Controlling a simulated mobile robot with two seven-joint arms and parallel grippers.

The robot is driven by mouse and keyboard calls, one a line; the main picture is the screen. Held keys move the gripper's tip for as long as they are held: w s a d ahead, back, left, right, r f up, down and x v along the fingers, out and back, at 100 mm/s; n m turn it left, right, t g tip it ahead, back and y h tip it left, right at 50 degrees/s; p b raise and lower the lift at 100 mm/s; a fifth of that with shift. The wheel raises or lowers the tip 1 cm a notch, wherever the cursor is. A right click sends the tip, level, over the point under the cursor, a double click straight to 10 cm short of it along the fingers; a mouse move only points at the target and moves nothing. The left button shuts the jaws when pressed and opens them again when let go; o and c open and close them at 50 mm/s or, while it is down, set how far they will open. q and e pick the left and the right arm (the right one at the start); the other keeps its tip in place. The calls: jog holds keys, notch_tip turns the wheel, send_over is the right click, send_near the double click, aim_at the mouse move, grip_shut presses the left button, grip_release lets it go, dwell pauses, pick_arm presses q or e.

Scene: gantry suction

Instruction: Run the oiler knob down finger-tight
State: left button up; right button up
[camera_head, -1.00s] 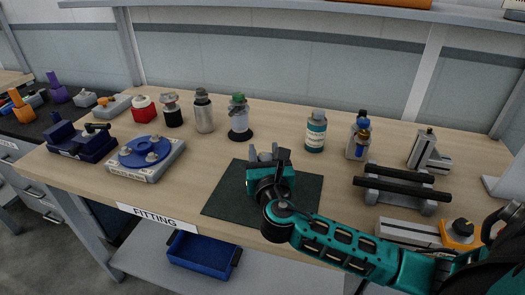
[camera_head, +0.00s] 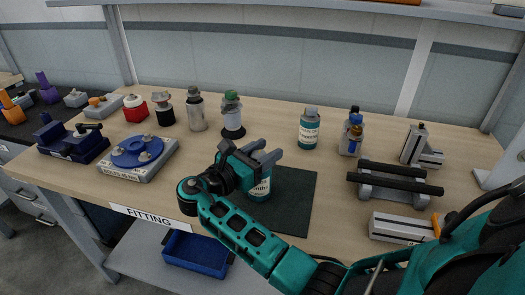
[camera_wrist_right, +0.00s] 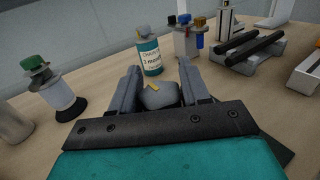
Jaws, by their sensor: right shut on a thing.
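The oiler (camera_head: 232,119) stands upright on the bench left of centre, with a green knob (camera_head: 231,95), clear body and black base. It also shows at the left of the right wrist view (camera_wrist_right: 62,96), knob on top. My right gripper (camera_head: 269,152) is in front and to the right of the oiler, apart from it, over the dark mat (camera_head: 293,200). It is shut on the grey cap (camera_wrist_right: 160,95) of a teal-labelled bottle (camera_head: 262,188). I cannot tell whether this bottle rests on the mat. My left gripper is out of view.
A second teal-labelled bottle (camera_head: 308,130) stands behind the mat. A black-barred rack (camera_head: 395,183) is to the right. A blue disc fixture (camera_head: 138,153) and a grey canister (camera_head: 196,110) are to the left. A blue bin (camera_head: 198,252) sits below the bench.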

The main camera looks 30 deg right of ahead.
jog(key=shift+s+m+g, duration=0.15)
jog(key=shift+m+g, duration=0.8)
jog(key=shift+g, duration=0.55)
jog(key=shift+s+m+g, duration=0.1)
jog(key=shift+m+g, duration=0.85)
jog(key=shift+g, duration=0.55)
jog(key=o, duration=1)
